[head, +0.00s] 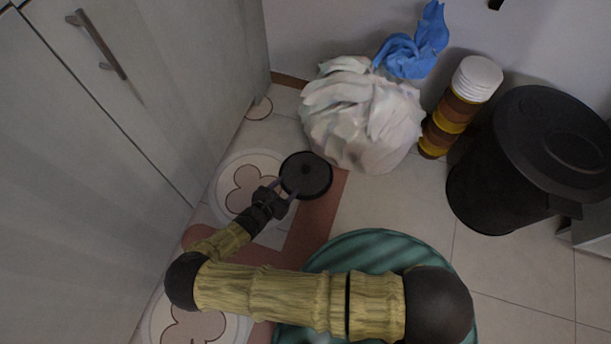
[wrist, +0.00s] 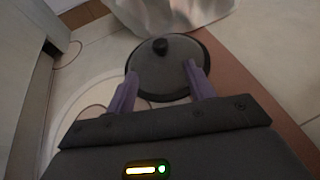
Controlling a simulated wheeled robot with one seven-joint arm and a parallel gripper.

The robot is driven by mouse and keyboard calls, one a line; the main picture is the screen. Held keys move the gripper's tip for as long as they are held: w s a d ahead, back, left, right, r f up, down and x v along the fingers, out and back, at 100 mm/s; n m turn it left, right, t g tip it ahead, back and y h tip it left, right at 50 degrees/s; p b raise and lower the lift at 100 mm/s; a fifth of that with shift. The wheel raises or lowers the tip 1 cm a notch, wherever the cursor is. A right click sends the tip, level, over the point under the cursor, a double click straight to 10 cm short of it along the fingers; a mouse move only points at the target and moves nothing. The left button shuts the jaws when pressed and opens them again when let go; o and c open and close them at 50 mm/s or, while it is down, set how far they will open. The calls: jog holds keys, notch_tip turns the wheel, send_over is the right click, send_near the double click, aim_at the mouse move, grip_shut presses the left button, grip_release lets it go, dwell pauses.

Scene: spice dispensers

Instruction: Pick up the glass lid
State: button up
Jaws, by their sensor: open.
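The glass lid (head: 306,174) is a round, dark disc with a black rim and a small black knob. It lies on the floor in front of the white bag. My gripper (head: 283,188) is open, at the lid's near left edge. In the wrist view its two purple fingers (wrist: 160,86) are spread apart over the near part of the lid, with nothing held between them. I cannot tell whether the fingertips touch the lid.
A crumpled white bag (head: 362,115) with a blue top (head: 414,47) stands right behind the lid. A grey cabinet (head: 120,110) is at left. A striped canister (head: 459,105) and a black bin (head: 530,150) are at right. A green round object (head: 380,250) lies beneath my arm.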

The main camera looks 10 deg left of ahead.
aim_at(304, 171)
jog(key=b+x, duration=0.3)
jog(key=x, duration=0.4)
jog(key=shift+f+b, duration=0.15)
jog(key=shift+b, duration=0.25)
jog(key=shift+w+d, duration=0.15)
jog(key=shift+w, duration=0.15)
jog(key=b+x, duration=0.1)
jog(key=b, duration=0.1)
jog(key=b+x, duration=0.1)
jog(key=x, duration=0.1)
jog(key=shift+f+b, duration=0.25)
jog(key=shift+b, duration=0.15)
jog(key=shift+b+x, duration=0.7)
jog(key=shift+x, duration=0.3)
jog(key=shift+r, duration=0.2)
grip_shut()
